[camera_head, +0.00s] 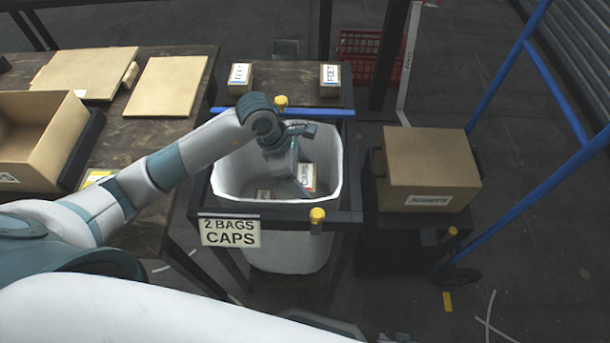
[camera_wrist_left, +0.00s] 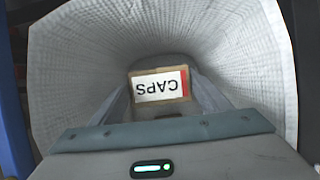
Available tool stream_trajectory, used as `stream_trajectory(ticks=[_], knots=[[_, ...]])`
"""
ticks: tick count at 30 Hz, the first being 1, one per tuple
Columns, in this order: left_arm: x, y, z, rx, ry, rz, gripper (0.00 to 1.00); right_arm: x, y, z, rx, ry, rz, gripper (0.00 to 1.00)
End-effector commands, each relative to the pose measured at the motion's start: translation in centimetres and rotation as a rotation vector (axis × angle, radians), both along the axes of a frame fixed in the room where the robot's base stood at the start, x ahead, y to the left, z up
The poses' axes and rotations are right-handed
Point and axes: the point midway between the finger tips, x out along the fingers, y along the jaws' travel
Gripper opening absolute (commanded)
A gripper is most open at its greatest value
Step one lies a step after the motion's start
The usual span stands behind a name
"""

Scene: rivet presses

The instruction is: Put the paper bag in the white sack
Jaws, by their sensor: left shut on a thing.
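The white sack (camera_head: 228,172) hangs open in a dark frame at the centre of the head view. Its ribbed inner wall surrounds the scene in the left wrist view (camera_wrist_left: 75,70). My left gripper (camera_head: 299,188) reaches down inside the sack's mouth. It is shut on the brown paper bag (camera_wrist_left: 160,105), whose white "CAPS" label with a red edge appears upside down in the wrist view. The bag's label also shows in the head view (camera_head: 307,176); the gripper and arm hide part of it.
A "2 BAGS CAPS" sign (camera_head: 230,231) hangs on the frame's front. A closed carton (camera_head: 428,165) stands right of the sack. An open carton (camera_head: 60,135) is on the left table. Two small labelled boxes (camera_head: 239,79) (camera_head: 330,80) stand behind the sack. A blue-railed cart is at right.

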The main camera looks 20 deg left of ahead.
Motion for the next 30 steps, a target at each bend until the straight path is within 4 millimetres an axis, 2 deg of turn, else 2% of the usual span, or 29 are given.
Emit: stream_trajectory(ticks=[9,10,12,23,30], knots=[[0.0,0.0,0.0,0.000,0.000,0.000,0.44,-0.1,-0.1,0.0,-0.002,0.005,0.000,0.31],[0.0,0.0,0.0,0.000,0.000,0.000,0.75,-0.1,-0.1,0.0,-0.002,0.005,0.000,0.31],[0.0,0.0,0.0,0.000,0.000,0.000,0.92,-0.1,-0.1,0.0,-0.002,0.005,0.000,0.31],[0.0,0.0,0.0,0.000,0.000,0.000,0.92,-0.1,-0.1,-0.1,-0.002,0.006,0.000,0.31],[-0.1,0.6,1.5,0.001,-0.002,0.000,0.92,-0.2,-0.2,-0.2,-0.003,0.012,0.000,0.31]])
